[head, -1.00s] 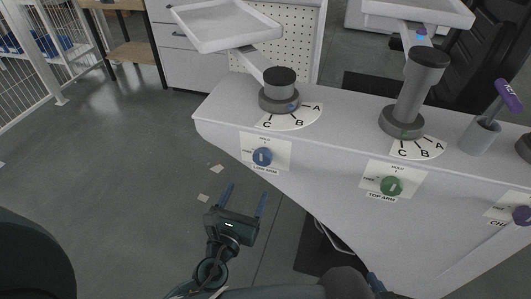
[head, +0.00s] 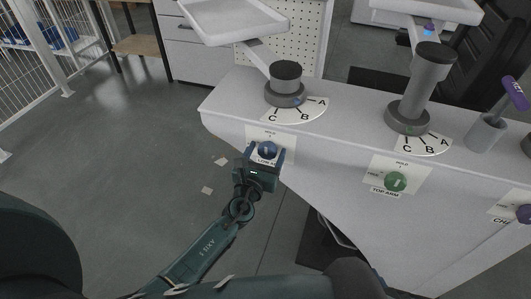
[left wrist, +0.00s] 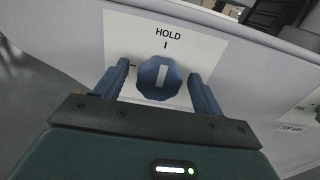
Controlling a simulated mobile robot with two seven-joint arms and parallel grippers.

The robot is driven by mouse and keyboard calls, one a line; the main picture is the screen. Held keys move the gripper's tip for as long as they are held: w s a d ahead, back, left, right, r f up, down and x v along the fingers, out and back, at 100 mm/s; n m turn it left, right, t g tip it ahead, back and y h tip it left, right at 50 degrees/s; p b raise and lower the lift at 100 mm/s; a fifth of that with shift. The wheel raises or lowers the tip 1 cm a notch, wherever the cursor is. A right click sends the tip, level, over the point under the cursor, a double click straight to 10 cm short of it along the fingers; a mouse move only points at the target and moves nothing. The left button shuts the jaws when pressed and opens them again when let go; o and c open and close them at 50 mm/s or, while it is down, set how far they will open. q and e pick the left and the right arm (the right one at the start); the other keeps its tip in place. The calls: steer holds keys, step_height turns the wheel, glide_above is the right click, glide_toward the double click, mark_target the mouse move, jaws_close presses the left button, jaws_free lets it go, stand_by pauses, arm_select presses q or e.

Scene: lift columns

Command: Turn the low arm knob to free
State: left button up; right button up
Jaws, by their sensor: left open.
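The low arm knob (head: 267,148) is a blue knob on a white label plate (head: 262,132) on the front of the grey counter. In the left wrist view the blue knob (left wrist: 159,77) shows a white bar standing upright, in line with the HOLD mark above it. My left gripper (head: 266,154) is open at the knob. In the left wrist view its two blue fingers (left wrist: 160,88) stand on either side of the knob, with small gaps. The FREE wording on the plate is hidden. My right gripper is not in view.
The green top arm knob (head: 396,181) is to the right on the same face, with a purple knob (head: 523,214) beyond. Above stand the low column (head: 286,82) and taller column (head: 424,88) with lettered dials. Open floor lies left.

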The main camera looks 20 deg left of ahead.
arm_select(q)
steer(key=c, duration=0.9)
steer(key=shift+c, duration=0.2)
